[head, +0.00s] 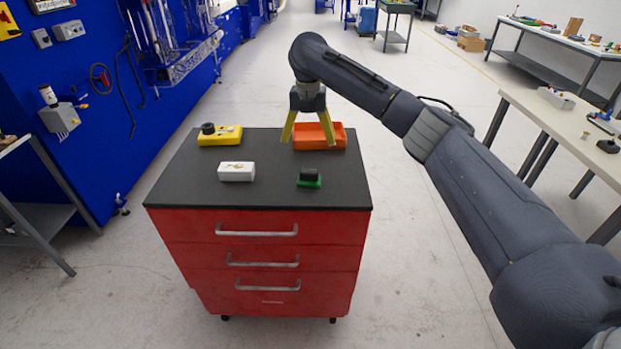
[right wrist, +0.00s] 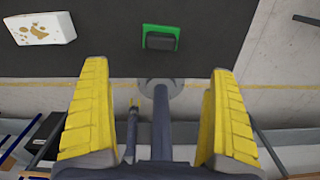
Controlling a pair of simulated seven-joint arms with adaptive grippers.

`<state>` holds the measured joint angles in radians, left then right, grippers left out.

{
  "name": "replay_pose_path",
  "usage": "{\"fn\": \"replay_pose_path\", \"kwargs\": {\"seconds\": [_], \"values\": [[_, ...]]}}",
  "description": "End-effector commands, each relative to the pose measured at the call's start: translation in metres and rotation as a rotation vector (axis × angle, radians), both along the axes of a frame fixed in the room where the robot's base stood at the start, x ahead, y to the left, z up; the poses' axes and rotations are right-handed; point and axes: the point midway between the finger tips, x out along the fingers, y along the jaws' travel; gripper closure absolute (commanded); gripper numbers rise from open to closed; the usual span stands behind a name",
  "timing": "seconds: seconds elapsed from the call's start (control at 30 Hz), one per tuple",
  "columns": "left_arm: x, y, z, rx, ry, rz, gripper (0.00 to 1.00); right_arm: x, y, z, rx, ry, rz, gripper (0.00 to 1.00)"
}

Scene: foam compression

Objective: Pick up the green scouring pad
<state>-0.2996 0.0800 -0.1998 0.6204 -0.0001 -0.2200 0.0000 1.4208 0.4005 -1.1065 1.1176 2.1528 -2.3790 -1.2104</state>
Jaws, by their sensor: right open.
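The green scouring pad (head: 309,185) lies near the front right of the black cabinet top, with a dark block on it. In the right wrist view the green pad (right wrist: 160,28) shows at the top centre as a green border around the dark block (right wrist: 160,41). My right gripper (head: 308,141) is open, pointing down with its yellow fingers apart and nothing between them. It is above the cabinet top, beyond the pad in the head view. In the right wrist view the pad lies ahead of the gap between the fingertips (right wrist: 158,66). My left gripper is out of view.
An orange tray (head: 338,143) is behind the pad, near the gripper. A white block with brown marks (head: 237,172) lies to the left. A yellow block with a dark knob (head: 222,138) is at the back left. The black top (head: 270,192) is bare between them.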

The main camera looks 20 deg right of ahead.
Motion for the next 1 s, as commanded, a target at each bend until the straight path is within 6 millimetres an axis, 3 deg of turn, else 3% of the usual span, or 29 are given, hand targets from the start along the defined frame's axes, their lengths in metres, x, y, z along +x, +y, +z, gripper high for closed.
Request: {"fn": "replay_pose_path", "kwargs": {"seconds": [0.2, 0.4, 0.83, 1.0], "values": [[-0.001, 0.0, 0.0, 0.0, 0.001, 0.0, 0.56, -0.001, 0.001, -0.043, 0.002, 0.003, -0.001, 0.07], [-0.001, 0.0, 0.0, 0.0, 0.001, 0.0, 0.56, -0.001, 0.0, -0.074, 0.002, 0.001, -0.003, 0.07], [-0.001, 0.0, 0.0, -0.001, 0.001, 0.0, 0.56, 0.0, 0.0, -0.1, 0.001, 0.001, -0.002, 0.07], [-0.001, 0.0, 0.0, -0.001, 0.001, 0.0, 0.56, 0.0, -0.001, -0.122, 0.002, 0.002, -0.002, 0.07]]}}
